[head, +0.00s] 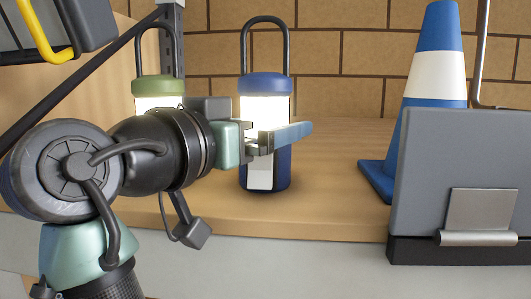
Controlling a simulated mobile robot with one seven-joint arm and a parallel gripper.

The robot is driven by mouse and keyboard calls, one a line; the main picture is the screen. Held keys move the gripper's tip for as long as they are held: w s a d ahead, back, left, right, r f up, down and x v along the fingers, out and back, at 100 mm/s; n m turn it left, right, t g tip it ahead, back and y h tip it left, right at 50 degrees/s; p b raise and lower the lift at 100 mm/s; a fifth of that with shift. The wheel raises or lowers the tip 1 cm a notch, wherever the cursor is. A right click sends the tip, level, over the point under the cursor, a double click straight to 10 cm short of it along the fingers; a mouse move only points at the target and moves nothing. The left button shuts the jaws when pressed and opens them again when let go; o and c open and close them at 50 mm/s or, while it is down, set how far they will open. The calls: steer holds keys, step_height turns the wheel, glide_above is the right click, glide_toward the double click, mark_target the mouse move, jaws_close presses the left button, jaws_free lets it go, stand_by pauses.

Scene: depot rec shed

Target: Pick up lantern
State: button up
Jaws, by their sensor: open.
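A blue lantern (265,84) with a dark loop handle and a bright white light section stands upright on the wooden shelf, in the middle of the head view. A second lantern (159,86), with a green top, stands to its left, its lower part hidden behind my arm. My gripper (290,136) is open, in front of the blue lantern's body, with its fingers pointing right. It covers part of the light section. I cannot tell whether the fingers touch the lantern.
A blue and white cone (435,75) stands on the shelf to the right. A grey case (458,150) with a metal latch stands before it. A dark strap or bar crosses the upper left, near a grey object with a yellow handle (45,35). Bare shelf (335,205) lies between the blue lantern and the case.

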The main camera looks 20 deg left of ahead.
steer(key=shift+s, duration=0.1)
jaws_close()
steer(key=shift+r, duration=0.1)
steer(key=shift+r, duration=0.15)
stand_by(0.4)
